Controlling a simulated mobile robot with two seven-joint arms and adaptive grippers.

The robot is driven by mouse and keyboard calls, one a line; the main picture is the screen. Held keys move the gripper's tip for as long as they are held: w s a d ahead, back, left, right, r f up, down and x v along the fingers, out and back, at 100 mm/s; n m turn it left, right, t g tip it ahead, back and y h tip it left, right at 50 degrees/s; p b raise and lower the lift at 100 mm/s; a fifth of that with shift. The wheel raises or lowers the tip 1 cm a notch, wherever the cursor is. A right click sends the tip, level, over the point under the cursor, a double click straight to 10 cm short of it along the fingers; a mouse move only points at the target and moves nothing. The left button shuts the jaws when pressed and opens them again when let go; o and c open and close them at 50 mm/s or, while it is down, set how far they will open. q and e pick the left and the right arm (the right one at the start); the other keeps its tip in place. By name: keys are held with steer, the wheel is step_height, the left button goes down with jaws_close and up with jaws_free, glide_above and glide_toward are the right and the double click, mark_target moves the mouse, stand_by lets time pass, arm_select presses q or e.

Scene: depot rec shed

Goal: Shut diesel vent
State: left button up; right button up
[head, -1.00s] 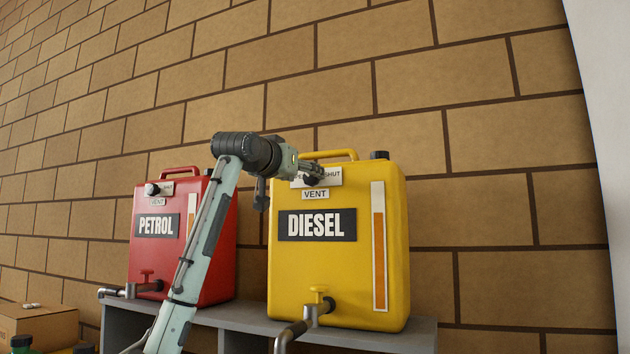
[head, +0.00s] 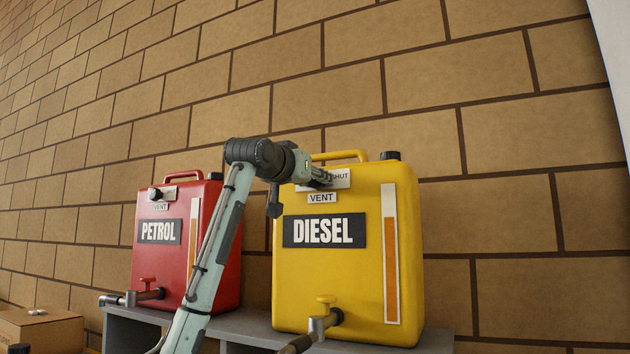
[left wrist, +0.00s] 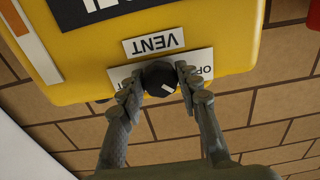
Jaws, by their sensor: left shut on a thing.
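The yellow diesel tank (head: 345,270) stands on a grey shelf. Its vent knob (left wrist: 160,78) is black and round, below the "VENT" tag in the upside-down left wrist view. A white label (head: 340,178) behind the knob reads "SHUT" at its right end in the head view; "OP" shows in the wrist view. The knob's short white mark points to the lower right there, towards the "OP" side. My left gripper (left wrist: 161,82) has its fingers on both sides of the knob, shut on it. In the head view, my left gripper (head: 322,178) hides the knob. My right gripper is out of view.
A red petrol tank (head: 178,265) with a similar vent knob (head: 155,193) stands to the left. Taps stick out at the front of both tanks. A cardboard box (head: 40,330) is at the lower left. A brick wall is close behind.

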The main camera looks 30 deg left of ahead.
arm_select(q)
steer(key=shift+r+m, duration=0.1)
steer(key=shift+m, duration=2)
steer(key=m, duration=1.3)
steer(key=shift+m, duration=0.3)
steer(key=o, duration=1.2)
steer(key=shift+c, duration=0.2)
steer(key=s, duration=1.2)
steer(key=shift+d, duration=0.3)
